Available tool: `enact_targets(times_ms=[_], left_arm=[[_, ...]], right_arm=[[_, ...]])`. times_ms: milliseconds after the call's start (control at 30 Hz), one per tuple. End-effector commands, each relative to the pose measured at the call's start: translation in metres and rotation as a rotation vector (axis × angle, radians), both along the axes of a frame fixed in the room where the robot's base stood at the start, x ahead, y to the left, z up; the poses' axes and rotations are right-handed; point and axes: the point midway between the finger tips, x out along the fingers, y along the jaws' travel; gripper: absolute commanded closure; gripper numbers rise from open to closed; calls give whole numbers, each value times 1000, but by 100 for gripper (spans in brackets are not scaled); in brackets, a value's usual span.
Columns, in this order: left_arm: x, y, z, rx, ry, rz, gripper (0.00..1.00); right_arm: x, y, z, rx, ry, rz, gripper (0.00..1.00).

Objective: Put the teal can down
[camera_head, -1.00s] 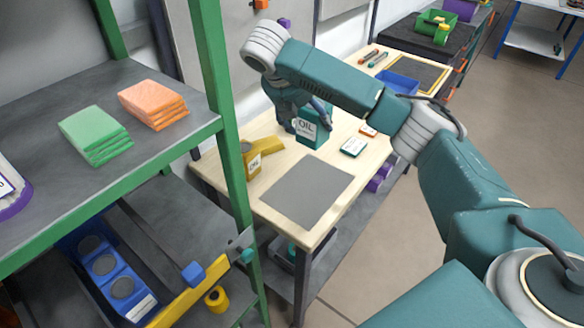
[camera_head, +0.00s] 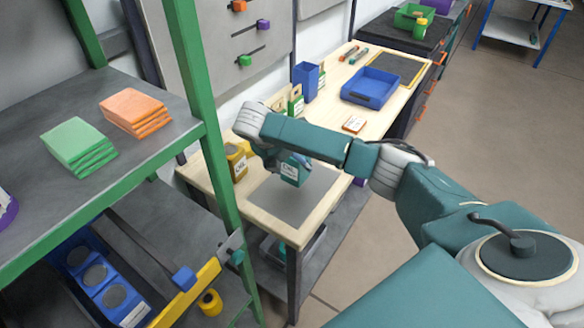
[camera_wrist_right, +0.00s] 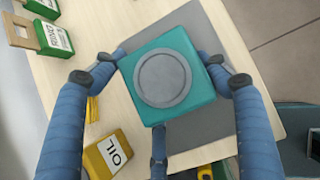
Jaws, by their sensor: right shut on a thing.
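The teal can (camera_head: 291,171), with a white label, is held in my right gripper (camera_head: 281,163) over the far part of the grey mat (camera_head: 308,208) on the wooden bench. In the right wrist view, the blue fingers (camera_wrist_right: 160,85) close around the teal can (camera_wrist_right: 165,82), whose square top with a round grey disc faces the camera. The grey mat (camera_wrist_right: 221,125) shows under and beside it. Whether the can's base touches the mat cannot be told. My left gripper is not in view.
A yellow oil can (camera_head: 238,162) stands left of the mat; it is close to the fingers in the wrist view (camera_wrist_right: 107,153). Green-and-white containers (camera_head: 296,104), a blue bin (camera_head: 306,80) and a blue tray (camera_head: 371,88) are farther back. The near mat is clear. A green shelf post (camera_head: 205,110) stands left.

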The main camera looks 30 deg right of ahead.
Motion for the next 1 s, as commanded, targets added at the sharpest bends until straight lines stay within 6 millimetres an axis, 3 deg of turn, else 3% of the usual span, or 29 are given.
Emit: enact_targets(times_ms=[233, 567, 600, 667, 1000], left_arm=[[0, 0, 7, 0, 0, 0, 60], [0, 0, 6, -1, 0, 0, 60], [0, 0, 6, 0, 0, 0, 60], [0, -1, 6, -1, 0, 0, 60], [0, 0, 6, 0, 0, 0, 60]], right_arm=[[-1, 0, -34, -1, 2, 0, 68], [0, 0, -38, 0, 1, 1, 68], [-1, 0, -39, 0, 3, 1, 23], [-1, 0, -39, 0, 3, 1, 11], [-1, 0, -37, 0, 2, 1, 8]])
